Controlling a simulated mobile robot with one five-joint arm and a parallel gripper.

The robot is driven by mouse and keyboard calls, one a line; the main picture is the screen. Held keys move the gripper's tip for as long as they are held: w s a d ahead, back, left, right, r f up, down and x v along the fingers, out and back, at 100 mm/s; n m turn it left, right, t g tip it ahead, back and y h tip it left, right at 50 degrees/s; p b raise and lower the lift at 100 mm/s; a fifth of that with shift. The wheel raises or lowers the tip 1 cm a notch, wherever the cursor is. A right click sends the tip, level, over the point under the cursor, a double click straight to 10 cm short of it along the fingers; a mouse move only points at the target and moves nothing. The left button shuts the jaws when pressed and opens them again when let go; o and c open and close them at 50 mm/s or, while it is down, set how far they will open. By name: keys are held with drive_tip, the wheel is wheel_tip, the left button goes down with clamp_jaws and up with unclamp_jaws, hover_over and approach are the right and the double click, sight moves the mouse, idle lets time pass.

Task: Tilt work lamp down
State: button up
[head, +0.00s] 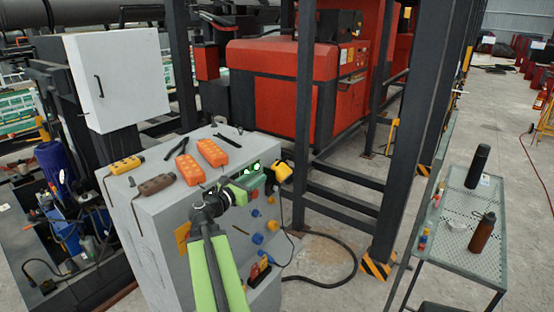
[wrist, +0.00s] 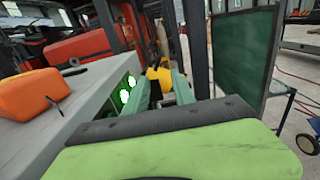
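In the head view my gripper (head: 264,178) is beside the lamp's left side, and my arm partly covers the cabinet's front.
The grey cabinet (head: 150,215) carries orange (head: 190,169) and brown (head: 156,184) pendant boxes and lit green indicators (wrist: 127,88). Knobs line its front. A dark steel post (head: 408,130) stands right of the lamp. A mesh table (head: 470,215) with bottles is farther right.

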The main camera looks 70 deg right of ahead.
sight(283, 168)
drive_tip(key=x, duration=1.7)
drive_tip(key=shift+d, duration=0.15)
clamp_jaws()
